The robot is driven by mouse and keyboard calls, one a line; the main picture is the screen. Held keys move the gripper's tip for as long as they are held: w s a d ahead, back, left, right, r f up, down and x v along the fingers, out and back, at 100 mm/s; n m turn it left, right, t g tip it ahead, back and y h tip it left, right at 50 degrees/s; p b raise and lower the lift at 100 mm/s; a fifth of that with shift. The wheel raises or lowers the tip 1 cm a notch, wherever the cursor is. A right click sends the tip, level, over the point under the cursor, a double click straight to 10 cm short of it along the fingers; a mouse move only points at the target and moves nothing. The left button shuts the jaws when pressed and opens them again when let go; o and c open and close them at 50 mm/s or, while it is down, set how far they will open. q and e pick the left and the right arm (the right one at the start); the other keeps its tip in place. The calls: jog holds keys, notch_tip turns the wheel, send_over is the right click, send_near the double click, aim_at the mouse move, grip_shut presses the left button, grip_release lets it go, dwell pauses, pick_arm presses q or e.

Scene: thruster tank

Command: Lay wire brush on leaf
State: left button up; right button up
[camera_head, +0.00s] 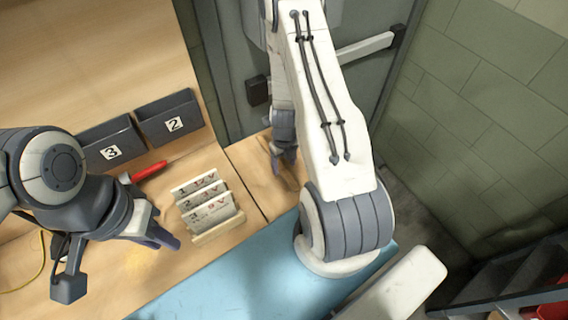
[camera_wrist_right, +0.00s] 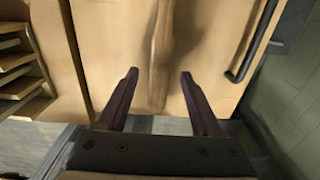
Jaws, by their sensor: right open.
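The leaf (camera_head: 250,164) is the light wooden panel at the bench's right end, past a dark seam. A long brown thing (camera_head: 289,178), which looks like the wire brush, lies on it under my right gripper (camera_head: 284,158). In the right wrist view this brown thing (camera_wrist_right: 161,50) runs lengthwise between and beyond the fingertips. It is blurred, and I cannot make out bristles. My right gripper (camera_wrist_right: 158,73) is open, with a gap to the brown thing on both sides. My left gripper (camera_head: 166,238) hangs over the bench at left; its finger gap is unclear.
Grey bins marked 3 (camera_head: 110,143) and 2 (camera_head: 170,118) stand at the back of the bench. A rack of labelled cards (camera_head: 208,205) and a red-handled tool (camera_head: 150,171) are between the arms. A blue surface (camera_head: 225,285) lies in front. A green block wall (camera_head: 480,100) bounds the right.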

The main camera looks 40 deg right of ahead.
notch_tip(320, 180, up, 8)
jog(key=p, duration=0.7)
jog(key=shift+r, duration=0.15)
jog(key=a+r+n+y, duration=0.2)
jog(key=a+r+n, duration=1.75)
jog(key=n, duration=0.25)
jog(key=s+a+r+n, duration=0.3)
jog(key=s+r+n, duration=0.2)
jog(key=s+n, duration=0.3)
jog(key=s+a+r+n+h, duration=0.1)
jog(key=s+a+r+n, duration=0.2)
jog(key=n, duration=1.1)
jog(key=s+r, duration=0.3)
jog(key=s, duration=0.2)
jog(key=shift+s+a+r, duration=0.2)
jog(key=shift+s+r, duration=0.05)
jog(key=shift+s, duration=0.15)
